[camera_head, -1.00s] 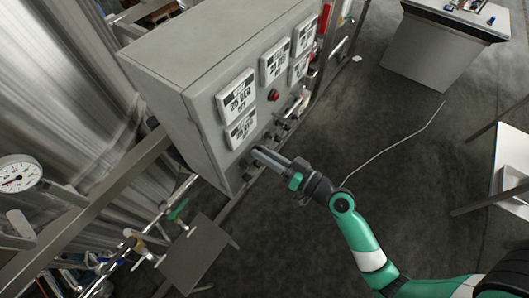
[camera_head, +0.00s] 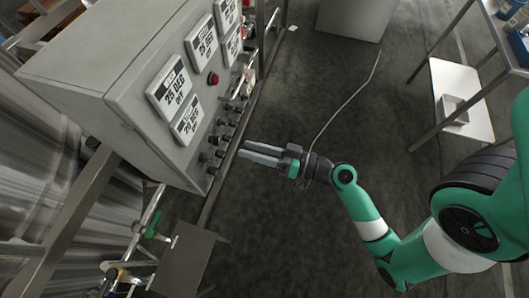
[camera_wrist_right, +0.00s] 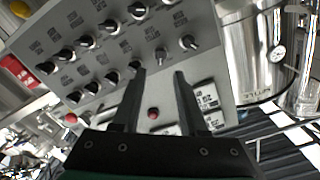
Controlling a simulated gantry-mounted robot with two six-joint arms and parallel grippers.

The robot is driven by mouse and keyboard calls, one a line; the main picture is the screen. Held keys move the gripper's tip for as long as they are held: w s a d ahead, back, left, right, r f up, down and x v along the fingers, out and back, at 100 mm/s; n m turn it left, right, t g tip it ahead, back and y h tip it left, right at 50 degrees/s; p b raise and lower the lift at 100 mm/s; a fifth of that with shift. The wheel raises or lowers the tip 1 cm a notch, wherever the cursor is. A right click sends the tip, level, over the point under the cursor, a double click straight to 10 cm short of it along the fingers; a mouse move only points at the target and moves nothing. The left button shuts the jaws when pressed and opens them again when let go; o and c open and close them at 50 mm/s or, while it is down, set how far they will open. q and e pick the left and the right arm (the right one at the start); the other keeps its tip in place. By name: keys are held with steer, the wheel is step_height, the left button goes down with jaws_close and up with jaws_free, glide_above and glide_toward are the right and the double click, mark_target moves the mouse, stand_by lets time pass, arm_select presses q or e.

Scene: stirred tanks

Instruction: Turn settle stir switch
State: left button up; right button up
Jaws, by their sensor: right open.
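The grey control box (camera_head: 120,75) stands at upper left in the head view. Black rotary switches (camera_head: 213,140) sit along its lower front edge. In the right wrist view the panel shows two rows of black knobs with pale pointers, such as one knob (camera_wrist_right: 135,65) beyond my left-hand finger and another (camera_wrist_right: 189,43) beyond the right-hand one. The small labels are too blurred to tell which is the settle stir switch. My right gripper (camera_head: 243,152) is open and empty, pointing at the switches with a gap between. It shows in the wrist view too (camera_wrist_right: 160,75). My left gripper is out of view.
White displays (camera_head: 172,88) and a red button (camera_head: 213,78) are on the box. A metal tank (camera_head: 40,170) stands at left. A brown plate (camera_head: 182,262) juts out below the box. A table with a white shelf (camera_head: 463,100) is at right.

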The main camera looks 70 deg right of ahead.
steer(key=shift+s+d, duration=0.1)
steer(key=shift+s, duration=1.6)
